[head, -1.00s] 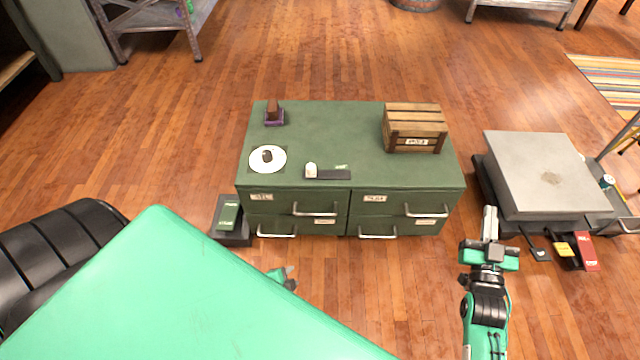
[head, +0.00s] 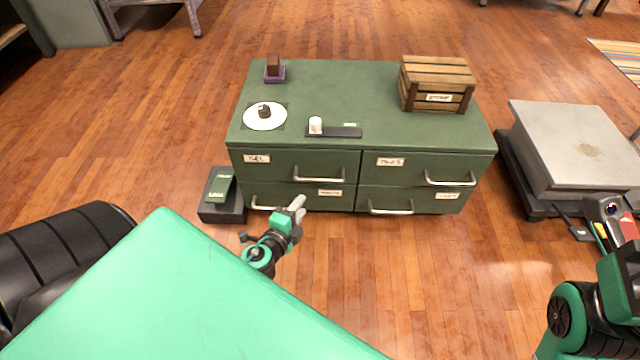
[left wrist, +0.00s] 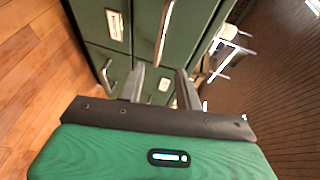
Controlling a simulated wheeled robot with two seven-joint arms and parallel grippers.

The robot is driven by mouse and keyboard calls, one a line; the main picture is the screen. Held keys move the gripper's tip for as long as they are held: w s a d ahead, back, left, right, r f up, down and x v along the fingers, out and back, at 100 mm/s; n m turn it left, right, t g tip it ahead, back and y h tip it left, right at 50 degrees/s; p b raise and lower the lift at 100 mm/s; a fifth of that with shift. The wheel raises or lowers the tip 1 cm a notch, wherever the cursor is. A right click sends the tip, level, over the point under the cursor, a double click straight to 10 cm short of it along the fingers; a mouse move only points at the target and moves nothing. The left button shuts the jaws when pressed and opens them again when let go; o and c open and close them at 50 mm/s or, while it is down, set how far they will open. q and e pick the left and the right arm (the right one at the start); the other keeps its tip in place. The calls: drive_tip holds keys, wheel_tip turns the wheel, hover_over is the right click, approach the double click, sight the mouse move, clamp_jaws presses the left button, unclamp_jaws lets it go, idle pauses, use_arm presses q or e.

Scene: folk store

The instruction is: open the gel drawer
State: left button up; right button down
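The green drawer cabinet (head: 300,115) stands ahead, with two drawers over two, all shut. The gel drawer (head: 275,170) is the upper left one, with a label reading GEL and a silver bar handle (head: 318,179) toward its right side. My left gripper (head: 297,204) is in front of the cabinet's lower left drawer, below the gel handle and apart from it. In the left wrist view its two fingers (left wrist: 160,88) are spread with nothing between them; a bar handle (left wrist: 165,35) shows beyond them. My right arm is at the lower right; its fingers are not clear.
On the cabinet top are a wooden crate (head: 436,84), a white disc (head: 264,117), a dark strip with a white knob (head: 335,131) and a small brown block. A dark box (head: 221,208) stands left of the cabinet. A grey-topped platform (head: 575,145) stands right.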

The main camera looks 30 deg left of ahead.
sight(320, 179)
use_arm(q)
drive_tip(key=b+x, duration=0.2)
drive_tip(key=x, duration=1.1)
drive_tip(key=shift+w+b, duration=0.25)
drive_tip(key=shift+b, duration=0.1)
clamp_jaws()
